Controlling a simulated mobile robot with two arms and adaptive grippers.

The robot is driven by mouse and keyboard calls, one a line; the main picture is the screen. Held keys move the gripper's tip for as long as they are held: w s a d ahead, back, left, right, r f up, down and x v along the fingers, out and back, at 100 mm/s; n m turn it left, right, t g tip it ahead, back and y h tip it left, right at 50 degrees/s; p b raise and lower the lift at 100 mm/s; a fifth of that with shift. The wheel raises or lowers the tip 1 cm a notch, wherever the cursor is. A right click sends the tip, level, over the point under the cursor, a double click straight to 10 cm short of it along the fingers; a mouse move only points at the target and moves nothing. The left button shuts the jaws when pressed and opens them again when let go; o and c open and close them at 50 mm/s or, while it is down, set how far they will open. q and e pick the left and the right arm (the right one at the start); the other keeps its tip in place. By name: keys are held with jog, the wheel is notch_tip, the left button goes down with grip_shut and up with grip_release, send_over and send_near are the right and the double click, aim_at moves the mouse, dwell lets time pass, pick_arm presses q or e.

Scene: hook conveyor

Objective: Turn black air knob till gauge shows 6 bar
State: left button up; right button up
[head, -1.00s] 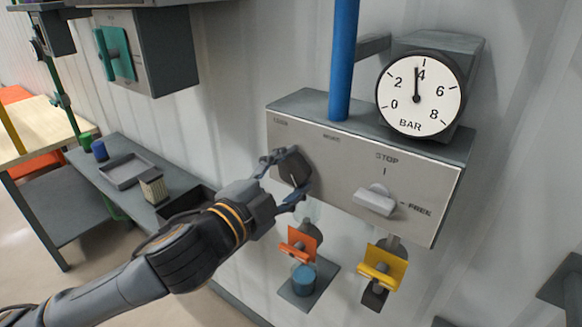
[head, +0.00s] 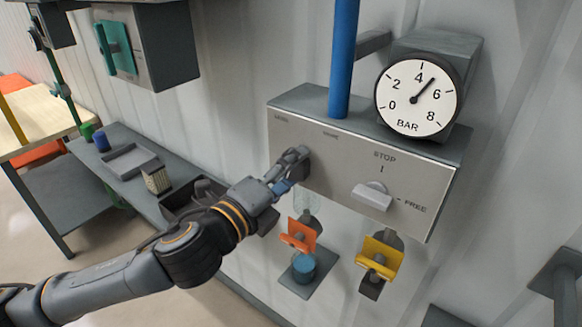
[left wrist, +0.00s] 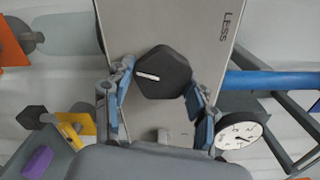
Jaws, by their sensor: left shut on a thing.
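The black air knob (left wrist: 163,73), with a white mark on its face, sits on the grey panel (head: 335,165). My left gripper (head: 290,170) is shut on the knob, its blue-padded fingers on either side of it in the left wrist view (left wrist: 160,92). In the head view the fingers largely hide the knob. The round white gauge (head: 418,96) stands above the panel, its needle about midway between 4 and 6, near 5 bar. It also shows, small, in the left wrist view (left wrist: 238,136). My right gripper is not in view.
A white STOP/FREE switch (head: 372,196) is right of the knob on the panel. A blue pipe (head: 343,60) rises from the panel's top. A bench with a tray (head: 131,162) is at left.

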pick_arm(q)
jog(key=shift+m, duration=0.3)
dwell(0.4)
jog(key=o, duration=1.2)
jog(key=shift+c, duration=0.2)
jog(key=v, duration=0.7)
jog(key=shift+s, duration=0.15)
jog(key=shift+a, duration=0.1)
